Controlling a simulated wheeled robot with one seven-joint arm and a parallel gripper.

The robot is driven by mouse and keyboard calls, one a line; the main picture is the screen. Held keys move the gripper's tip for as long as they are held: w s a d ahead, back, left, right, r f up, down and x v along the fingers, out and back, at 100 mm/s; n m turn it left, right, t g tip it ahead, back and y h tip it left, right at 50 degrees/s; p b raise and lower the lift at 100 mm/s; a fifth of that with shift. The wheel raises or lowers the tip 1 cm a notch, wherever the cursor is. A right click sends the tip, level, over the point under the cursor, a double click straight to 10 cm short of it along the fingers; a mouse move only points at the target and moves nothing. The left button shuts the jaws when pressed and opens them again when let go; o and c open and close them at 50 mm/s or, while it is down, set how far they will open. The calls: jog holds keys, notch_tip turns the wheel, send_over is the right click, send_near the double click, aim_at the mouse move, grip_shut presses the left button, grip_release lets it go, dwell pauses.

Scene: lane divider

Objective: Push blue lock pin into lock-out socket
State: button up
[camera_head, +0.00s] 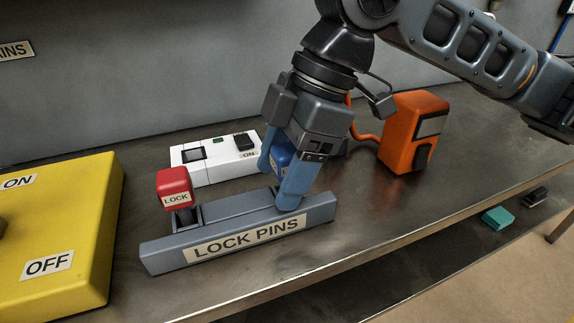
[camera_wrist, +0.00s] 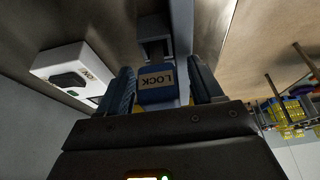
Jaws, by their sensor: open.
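The blue lock pin (camera_head: 281,158) stands at the right end of the grey LOCK PINS rack (camera_head: 190,256). My gripper (camera_head: 279,178) is pointed down over it, open, with one blue finger on each side of the pin's head. In the wrist view the pin's blue head (camera_wrist: 157,83), labelled LOCK, sits between the two fingers of my gripper (camera_wrist: 161,88). I cannot tell whether a finger touches it. The pin's lower part is mostly hidden by my finger and the rack. I cannot make out a lock-out socket in either view.
A red LOCK pin (camera_head: 174,188) stands at the rack's left end. A yellow ON/OFF box (camera_head: 75,215) is at the left. A white switch box (camera_head: 207,171) lies behind the rack, and an orange device (camera_head: 408,130) stands to the right. The bench front right is clear.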

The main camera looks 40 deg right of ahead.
jog(key=c, duration=1.1)
jog(key=shift+r, duration=0.2)
